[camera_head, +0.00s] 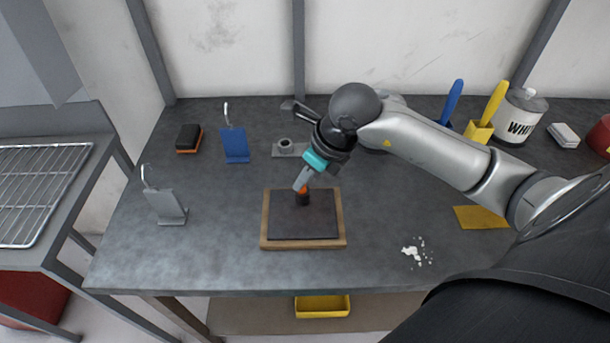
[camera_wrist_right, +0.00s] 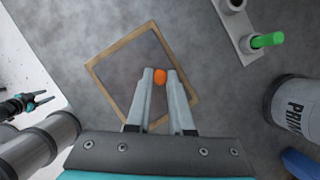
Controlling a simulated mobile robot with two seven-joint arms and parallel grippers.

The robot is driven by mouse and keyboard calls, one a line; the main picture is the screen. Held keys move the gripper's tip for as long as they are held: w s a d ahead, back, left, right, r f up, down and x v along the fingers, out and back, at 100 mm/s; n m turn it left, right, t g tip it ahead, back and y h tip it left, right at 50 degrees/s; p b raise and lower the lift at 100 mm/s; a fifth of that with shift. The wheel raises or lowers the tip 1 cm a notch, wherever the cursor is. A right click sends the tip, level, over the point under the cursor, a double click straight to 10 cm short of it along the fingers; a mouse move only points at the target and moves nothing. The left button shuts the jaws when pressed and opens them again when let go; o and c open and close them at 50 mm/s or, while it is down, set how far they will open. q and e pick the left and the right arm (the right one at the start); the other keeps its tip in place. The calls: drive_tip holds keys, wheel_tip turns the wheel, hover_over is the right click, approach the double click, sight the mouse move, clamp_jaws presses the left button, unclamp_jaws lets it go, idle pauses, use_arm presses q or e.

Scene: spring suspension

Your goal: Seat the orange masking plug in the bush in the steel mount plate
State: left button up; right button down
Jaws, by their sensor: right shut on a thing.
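The orange masking plug (camera_head: 304,188) is between the fingertips of my right gripper (camera_head: 302,184), over the framed dark mat. It also shows as an orange tip (camera_wrist_right: 160,76) between the fingers in the right wrist view. A dark shape sits just below the plug; I cannot tell if it is part of it. The steel mount plate (camera_head: 262,152) lies behind the mat, with a round bush (camera_head: 286,143) standing on it; the plate (camera_wrist_right: 247,40) is at the upper right of the wrist view. A dark gripper (camera_wrist_right: 20,105), probably my left, shows at the wrist view's left edge; its jaws are unclear.
The wood-framed mat (camera_head: 266,236) is mid-table. A blue stand (camera_head: 235,145) and a grey stand (camera_head: 166,207) are at left. White crumbs (camera_head: 413,252) and a yellow sheet (camera_head: 480,217) lie at right. The front left is clear.

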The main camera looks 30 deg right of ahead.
drive_tip(key=c, duration=0.8)
unclamp_jaws()
drive_tip(key=shift+r, duration=0.2)
drive_tip(key=p+v, duration=0.1)
drive_tip(key=v, duration=1)
drive_tip(key=shift+s+r, duration=0.2)
drive_tip(key=shift+r, duration=0.2)
